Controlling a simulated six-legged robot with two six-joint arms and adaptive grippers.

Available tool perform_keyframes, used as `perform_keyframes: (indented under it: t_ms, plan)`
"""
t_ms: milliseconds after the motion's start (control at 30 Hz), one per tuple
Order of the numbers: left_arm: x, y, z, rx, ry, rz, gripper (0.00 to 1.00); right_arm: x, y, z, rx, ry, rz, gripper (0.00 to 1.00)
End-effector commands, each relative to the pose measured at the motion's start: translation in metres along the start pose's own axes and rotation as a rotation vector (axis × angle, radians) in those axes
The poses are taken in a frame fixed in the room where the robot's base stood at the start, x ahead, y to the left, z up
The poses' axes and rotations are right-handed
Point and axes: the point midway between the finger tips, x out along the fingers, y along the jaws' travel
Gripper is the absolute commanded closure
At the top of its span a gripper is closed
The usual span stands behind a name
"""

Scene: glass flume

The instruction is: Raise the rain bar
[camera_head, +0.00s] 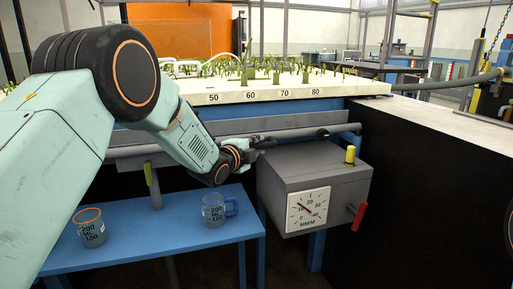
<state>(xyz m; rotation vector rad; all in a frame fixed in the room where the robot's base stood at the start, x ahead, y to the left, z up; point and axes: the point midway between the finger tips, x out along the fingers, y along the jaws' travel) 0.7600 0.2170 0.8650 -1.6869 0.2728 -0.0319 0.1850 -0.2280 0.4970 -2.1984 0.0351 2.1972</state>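My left arm comes in from the left, and its gripper (262,146) is beside the upper left edge of a grey box (318,165), just below a grey pipe (285,133). The fingers are small and dark, and I cannot tell whether they are open or shut or touch anything. The box has a white MM/H dial (307,210), a yellow knob (350,154) on top and a red handle (358,216) on its right side. I cannot tell for sure which part is the rain bar. My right gripper is not in view.
A planted white tray (345,84) with number marks lies above the pipe. Two measuring cups, one orange-rimmed (90,228) and one blue-handled (214,210), stand on a low blue table (165,238). A dark block (430,200) stands on the right.

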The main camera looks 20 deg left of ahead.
Motion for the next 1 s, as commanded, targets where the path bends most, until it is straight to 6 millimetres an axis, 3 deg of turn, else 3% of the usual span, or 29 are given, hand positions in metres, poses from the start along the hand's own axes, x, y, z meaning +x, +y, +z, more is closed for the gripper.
perform_keyframes:
  t_ms: [267,833,1000]
  plan:
    - [0.000,0.000,0.000,0.000,0.000,0.000,1.00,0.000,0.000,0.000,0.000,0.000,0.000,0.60]
    - [0.000,-0.001,0.000,-0.001,-0.001,0.000,1.00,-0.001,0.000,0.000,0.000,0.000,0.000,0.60]
    - [-0.002,-0.014,-0.001,-0.001,-0.001,-0.001,1.00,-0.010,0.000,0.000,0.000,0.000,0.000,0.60]
